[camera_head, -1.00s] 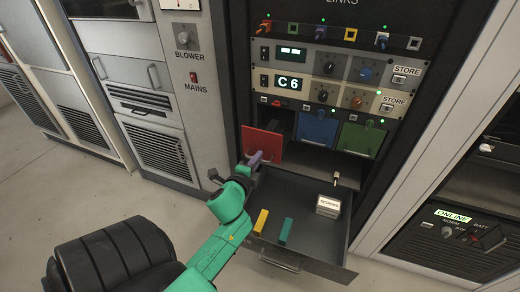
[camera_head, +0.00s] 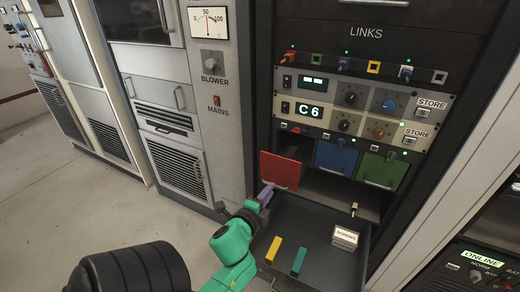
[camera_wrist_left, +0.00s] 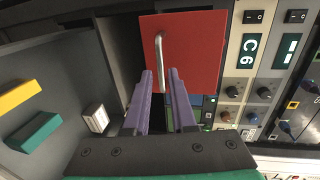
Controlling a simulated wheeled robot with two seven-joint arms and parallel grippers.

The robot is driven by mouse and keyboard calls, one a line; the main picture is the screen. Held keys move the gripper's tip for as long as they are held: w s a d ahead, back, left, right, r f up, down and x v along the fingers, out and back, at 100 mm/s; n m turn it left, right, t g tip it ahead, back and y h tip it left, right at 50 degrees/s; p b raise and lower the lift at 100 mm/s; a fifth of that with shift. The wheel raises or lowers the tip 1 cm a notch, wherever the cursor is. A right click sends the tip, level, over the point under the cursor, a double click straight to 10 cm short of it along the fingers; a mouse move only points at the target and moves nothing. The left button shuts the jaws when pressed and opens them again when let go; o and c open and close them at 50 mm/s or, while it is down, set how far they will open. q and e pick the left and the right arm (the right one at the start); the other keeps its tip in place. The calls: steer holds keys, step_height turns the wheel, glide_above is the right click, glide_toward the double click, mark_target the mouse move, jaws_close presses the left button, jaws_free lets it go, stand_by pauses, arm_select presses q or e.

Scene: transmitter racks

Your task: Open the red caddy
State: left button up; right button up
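The red caddy (camera_head: 280,170) is at the left of a row of three in the rack. Its red front stands out forward of its slot, with a dark gap above it. It fills the upper middle of the left wrist view (camera_wrist_left: 200,50), with a metal bar handle (camera_wrist_left: 160,55). My left gripper (camera_head: 266,194) is at the lower edge of the red front. In the left wrist view its two purple fingers (camera_wrist_left: 160,76) are apart, with the handle's lower end between them in the picture; I cannot tell whether they touch it. My right gripper is not in view.
A blue caddy (camera_head: 336,157) and a green caddy (camera_head: 382,171) sit to the right. Below, an open drawer (camera_head: 312,225) holds a yellow block (camera_head: 273,249), a teal block (camera_head: 299,262) and a small white box (camera_head: 345,237). The floor at left is clear.

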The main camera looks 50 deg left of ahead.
arm_select(q)
steer(key=v, duration=0.7)
steer(key=shift+s+r, duration=0.15)
steer(key=shift+s, duration=0.1)
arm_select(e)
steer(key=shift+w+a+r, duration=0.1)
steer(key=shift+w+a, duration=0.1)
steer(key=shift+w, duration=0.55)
arm_select(q)
steer(key=shift+d, duration=0.1)
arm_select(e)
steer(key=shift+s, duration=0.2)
